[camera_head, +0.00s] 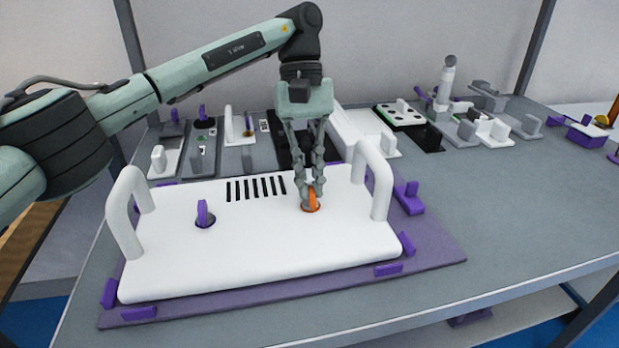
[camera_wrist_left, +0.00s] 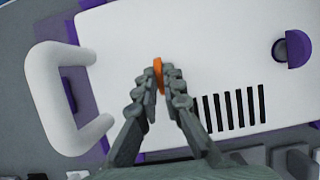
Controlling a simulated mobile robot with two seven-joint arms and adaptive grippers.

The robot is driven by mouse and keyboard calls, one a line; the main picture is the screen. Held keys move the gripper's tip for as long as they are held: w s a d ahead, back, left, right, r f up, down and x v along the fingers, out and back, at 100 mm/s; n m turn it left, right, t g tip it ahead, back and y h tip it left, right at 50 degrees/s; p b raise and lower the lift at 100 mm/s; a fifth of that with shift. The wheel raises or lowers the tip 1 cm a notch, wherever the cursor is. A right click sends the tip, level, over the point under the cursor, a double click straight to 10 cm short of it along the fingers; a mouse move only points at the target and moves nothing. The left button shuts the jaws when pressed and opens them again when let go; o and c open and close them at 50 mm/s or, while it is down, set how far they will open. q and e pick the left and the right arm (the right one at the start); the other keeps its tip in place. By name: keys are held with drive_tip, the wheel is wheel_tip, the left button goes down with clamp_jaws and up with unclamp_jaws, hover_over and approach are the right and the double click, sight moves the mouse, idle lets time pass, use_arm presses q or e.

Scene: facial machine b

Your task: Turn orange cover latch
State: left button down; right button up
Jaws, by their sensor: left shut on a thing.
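The orange cover latch (camera_head: 311,205) sits in a round recess in the white cover (camera_head: 270,245), right of its middle. My left gripper (camera_head: 311,188) points down at the latch from above, its fingers shut on it. In the left wrist view the latch (camera_wrist_left: 158,68) shows as a narrow orange piece between the fingertips (camera_wrist_left: 160,82). The fingers hide part of it. A purple latch (camera_head: 204,214) stands in a second recess at the cover's left; it also shows in the left wrist view (camera_wrist_left: 296,48). My right gripper is not in view.
White handles rise at the cover's left (camera_head: 126,215) and right (camera_head: 376,185) ends, the right one close to my gripper. A purple base (camera_head: 440,252) with small blocks surrounds the cover. Several parts stand behind. The grey table (camera_head: 510,200) is clear at the right.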

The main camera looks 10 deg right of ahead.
use_arm(q)
drive_tip(key=shift+w+r, duration=0.1)
drive_tip(key=shift+r, duration=0.1)
drive_tip(key=c, duration=1.6)
unclamp_jaws()
drive_tip(key=shift+f, duration=0.15)
drive_tip(key=shift+c, duration=0.2)
drive_tip(key=v, duration=0.7)
drive_tip(key=shift+r, duration=0.3)
